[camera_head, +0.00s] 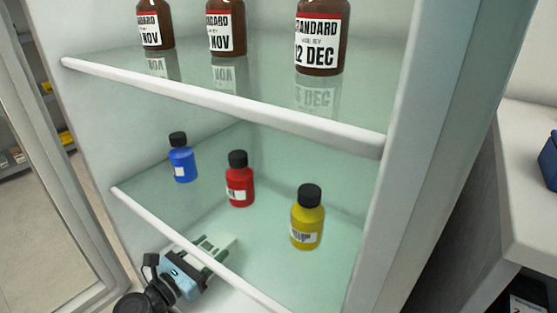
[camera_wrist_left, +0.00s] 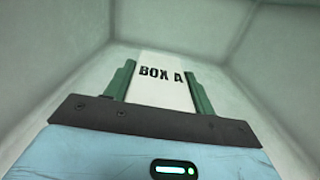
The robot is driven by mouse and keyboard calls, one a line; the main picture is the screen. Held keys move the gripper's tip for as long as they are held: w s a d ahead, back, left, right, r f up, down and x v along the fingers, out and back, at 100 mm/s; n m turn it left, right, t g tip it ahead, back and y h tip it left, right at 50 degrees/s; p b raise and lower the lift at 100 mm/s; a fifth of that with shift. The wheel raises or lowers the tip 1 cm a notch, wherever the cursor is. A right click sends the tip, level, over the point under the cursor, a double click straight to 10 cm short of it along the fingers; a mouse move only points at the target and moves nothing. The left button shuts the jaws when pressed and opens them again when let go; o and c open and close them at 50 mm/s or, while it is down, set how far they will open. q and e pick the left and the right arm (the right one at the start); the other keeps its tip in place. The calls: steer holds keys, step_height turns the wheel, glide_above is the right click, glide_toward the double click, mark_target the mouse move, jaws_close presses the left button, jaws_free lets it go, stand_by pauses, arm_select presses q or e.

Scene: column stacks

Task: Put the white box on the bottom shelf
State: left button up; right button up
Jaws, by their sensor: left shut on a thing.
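The white box (camera_wrist_left: 162,85), marked "BOX A", is between the green fingers of my left gripper (camera_wrist_left: 158,95) in the left wrist view. The gripper is shut on it. In the head view, my left gripper (camera_head: 212,250) reaches in under the front edge of the lower glass shelf (camera_head: 160,226). The box shows there only as a pale patch through the glass. Pale cabinet walls surround the box in the wrist view. I cannot tell whether the box touches the floor of the bottom compartment. My right gripper is not in view.
A blue bottle (camera_head: 182,160), a red bottle (camera_head: 240,182) and a yellow bottle (camera_head: 307,220) stand on the glass shelf above my gripper. Brown labelled bottles (camera_head: 322,38) stand on the upper shelf (camera_head: 230,104). The cabinet's side wall (camera_head: 405,180) rises at the right.

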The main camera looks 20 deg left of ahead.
arm_select(q)
steer(key=d, duration=0.3)
steer(key=w+d, duration=0.1)
steer(key=d, duration=0.5)
steer(key=shift+w+d+f, duration=0.2)
steer(key=shift+w+f, duration=0.15)
steer(key=shift+f, duration=0.1)
steer(key=f+b, duration=0.1)
steer(key=f, duration=0.1)
steer(key=f+b, duration=0.1)
steer(key=f, duration=0.1)
steer(key=shift+w+f+b, duration=0.1)
steer(key=shift+w+b, duration=0.25)
steer(key=shift+w+f, duration=0.1)
steer(key=shift+f, duration=0.05)
